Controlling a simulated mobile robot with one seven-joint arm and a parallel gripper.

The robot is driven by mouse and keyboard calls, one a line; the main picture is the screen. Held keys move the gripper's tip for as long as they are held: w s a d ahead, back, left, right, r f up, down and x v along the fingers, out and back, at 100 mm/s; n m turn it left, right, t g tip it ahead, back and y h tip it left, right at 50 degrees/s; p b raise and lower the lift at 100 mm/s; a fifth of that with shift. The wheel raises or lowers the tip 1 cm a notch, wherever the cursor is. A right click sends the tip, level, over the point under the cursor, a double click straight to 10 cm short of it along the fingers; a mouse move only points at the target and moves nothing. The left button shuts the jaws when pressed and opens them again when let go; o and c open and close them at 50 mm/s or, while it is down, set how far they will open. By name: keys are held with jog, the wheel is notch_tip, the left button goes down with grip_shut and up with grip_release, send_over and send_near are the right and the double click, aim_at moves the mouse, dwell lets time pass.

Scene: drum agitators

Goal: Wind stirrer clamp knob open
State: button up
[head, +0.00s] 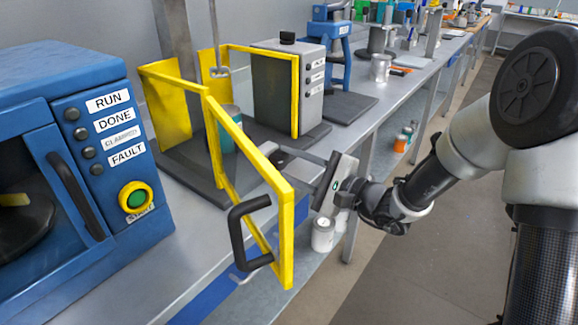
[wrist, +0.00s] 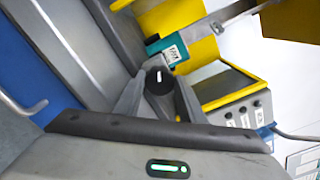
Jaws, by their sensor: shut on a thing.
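The clamp knob (wrist: 158,82) is a small black knob with a white line on top, seen in the wrist view. My gripper (wrist: 159,92) is shut on it, one finger on each side. In the head view my gripper (head: 283,157) reaches in from the right, behind the open yellow guard door (head: 262,165). The knob cannot be made out there. The stirrer has a dark base plate (head: 192,170), a shaft (head: 216,40) and a teal can (head: 228,138) inside the yellow guard. The can also shows in the wrist view (wrist: 160,45).
A blue machine (head: 60,85) with labelled lamps stands at left. A grey control box (head: 312,85) stands behind the stirrer. The aisle floor (head: 400,270) at right is clear.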

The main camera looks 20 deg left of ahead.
jog(key=o, duration=1)
jog(key=shift+o, duration=0.2)
jog(key=shift+f, duration=0.1)
jog(key=shift+s, duration=0.1)
